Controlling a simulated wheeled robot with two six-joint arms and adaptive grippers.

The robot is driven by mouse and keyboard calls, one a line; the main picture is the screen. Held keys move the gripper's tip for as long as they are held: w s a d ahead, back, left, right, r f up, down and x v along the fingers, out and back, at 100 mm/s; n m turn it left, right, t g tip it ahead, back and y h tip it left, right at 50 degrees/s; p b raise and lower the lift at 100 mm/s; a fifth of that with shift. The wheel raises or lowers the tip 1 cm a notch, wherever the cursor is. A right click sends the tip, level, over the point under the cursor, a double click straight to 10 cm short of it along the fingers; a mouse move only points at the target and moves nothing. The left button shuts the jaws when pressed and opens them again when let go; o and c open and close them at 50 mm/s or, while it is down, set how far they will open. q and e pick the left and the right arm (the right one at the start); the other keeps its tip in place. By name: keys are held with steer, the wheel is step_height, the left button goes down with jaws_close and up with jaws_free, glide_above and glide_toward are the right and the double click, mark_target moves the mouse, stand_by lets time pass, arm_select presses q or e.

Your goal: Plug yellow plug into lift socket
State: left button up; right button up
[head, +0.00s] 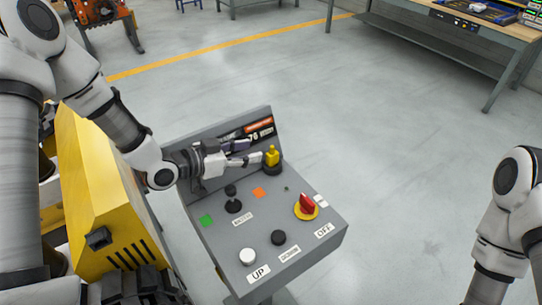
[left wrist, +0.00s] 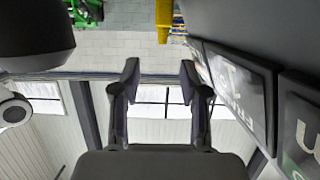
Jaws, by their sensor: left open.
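The yellow plug (head: 272,155) stands upright on a round black base at the far right corner of a grey control console (head: 213,244). My left gripper (head: 254,159) is open, with its fingertips just left of the plug. I cannot tell whether they touch it. In the left wrist view, the open fingers (left wrist: 160,82) have nothing visible between them. A black round fitting (head: 233,205) sits on the console left of the plug; its label is too small to read. I cannot tell which fitting is the lift socket. My right gripper is out of view.
The console also carries a red rotary switch (head: 307,205), a white button (head: 247,256) and a black button (head: 278,238). A raised back panel runs behind my left gripper. A yellow machine (head: 95,190) stands left. Open floor lies right of the console.

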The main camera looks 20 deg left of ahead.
mark_target(271, 148)
arm_select(q)
steer(key=shift+w+f+b, duration=0.1)
steer(key=shift+f+b, duration=0.2)
steer(key=shift+f, duration=0.35)
steer(key=shift+w+d+f, duration=0.1)
steer(key=shift+w, duration=0.2)
steer(key=x, duration=0.2)
steer(key=p+x, duration=0.1)
steer(key=x, duration=0.1)
steer(key=p+x, duration=0.1)
steer(key=x, duration=0.2)
steer(key=shift+d+r, duration=0.15)
steer(key=shift+r, duration=0.2)
steer(key=shift+w+f, duration=0.1)
steer(key=shift+w, duration=0.15)
steer(key=shift+s, duration=0.1)
jaws_close()
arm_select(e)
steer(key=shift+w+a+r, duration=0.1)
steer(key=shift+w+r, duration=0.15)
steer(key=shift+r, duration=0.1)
